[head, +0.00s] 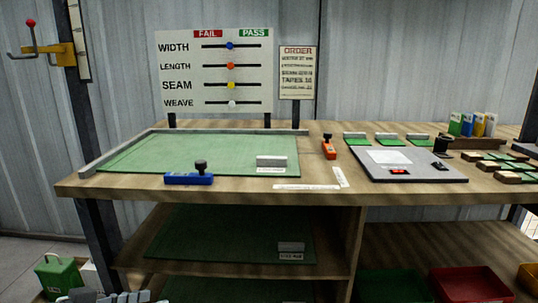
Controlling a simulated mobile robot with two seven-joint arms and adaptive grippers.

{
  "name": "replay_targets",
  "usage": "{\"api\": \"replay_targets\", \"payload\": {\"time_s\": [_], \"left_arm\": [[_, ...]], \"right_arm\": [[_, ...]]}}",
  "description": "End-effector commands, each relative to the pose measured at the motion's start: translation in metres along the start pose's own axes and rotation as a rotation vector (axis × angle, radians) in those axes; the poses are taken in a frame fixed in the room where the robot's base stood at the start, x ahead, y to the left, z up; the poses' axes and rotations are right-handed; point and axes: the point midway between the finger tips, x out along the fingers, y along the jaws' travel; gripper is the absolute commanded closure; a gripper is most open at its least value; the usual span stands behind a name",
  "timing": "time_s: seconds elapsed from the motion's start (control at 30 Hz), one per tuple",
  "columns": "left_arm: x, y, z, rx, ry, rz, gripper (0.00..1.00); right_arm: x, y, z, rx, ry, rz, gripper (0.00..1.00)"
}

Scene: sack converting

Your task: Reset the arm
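A yellow bracket (54,54) with a thin upright rod and a red ball on top (31,23) is fixed to the dark post at the upper left. I cannot tell whether this is the arm that the task names. Grey metal parts at the bottom left edge look like the top of my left gripper (105,297). They are low in front of the bench, well below the bracket and apart from it. The frame cuts them off, so their opening is hidden. My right gripper is not in view.
The wooden bench (230,190) carries a green mat (190,152), a blue tool (189,179), an orange tool (328,148) and a grey plate (440,171). A FAIL/PASS board (215,75) stands behind. Lower shelves and red bins (470,284) are below. A green container (60,277) stands left.

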Motion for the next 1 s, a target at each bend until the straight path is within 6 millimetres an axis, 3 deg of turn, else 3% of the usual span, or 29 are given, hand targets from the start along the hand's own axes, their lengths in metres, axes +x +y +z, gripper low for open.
{"api": "replay_targets", "payload": {"time_s": [0.03,0.2,0.3,0.4,0.5,0.6,0.87,1.0], "left_arm": [[0.011,0.001,0.039,-0.041,-0.090,-0.036,0.54],[0.023,0.006,0.168,-0.140,-0.397,-0.214,0.54],[0.015,0.015,0.235,-0.166,-0.557,-0.330,0.54],[0.000,0.024,0.283,-0.167,-0.674,-0.435,0.54],[-0.012,0.030,0.310,-0.158,-0.742,-0.508,0.54],[-0.019,0.033,0.322,-0.151,-0.772,-0.548,0.54],[-0.020,0.032,0.324,-0.147,-0.779,-0.559,0.54],[-0.021,0.028,0.322,-0.139,-0.770,-0.568,0.72]], "right_arm": [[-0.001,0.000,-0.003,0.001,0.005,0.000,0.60],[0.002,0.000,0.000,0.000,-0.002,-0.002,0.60],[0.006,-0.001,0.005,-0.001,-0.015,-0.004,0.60],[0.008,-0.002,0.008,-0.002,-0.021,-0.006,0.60],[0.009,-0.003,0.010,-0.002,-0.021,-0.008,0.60],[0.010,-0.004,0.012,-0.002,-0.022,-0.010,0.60],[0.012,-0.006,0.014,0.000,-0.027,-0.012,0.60],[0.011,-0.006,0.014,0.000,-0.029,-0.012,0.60]]}}
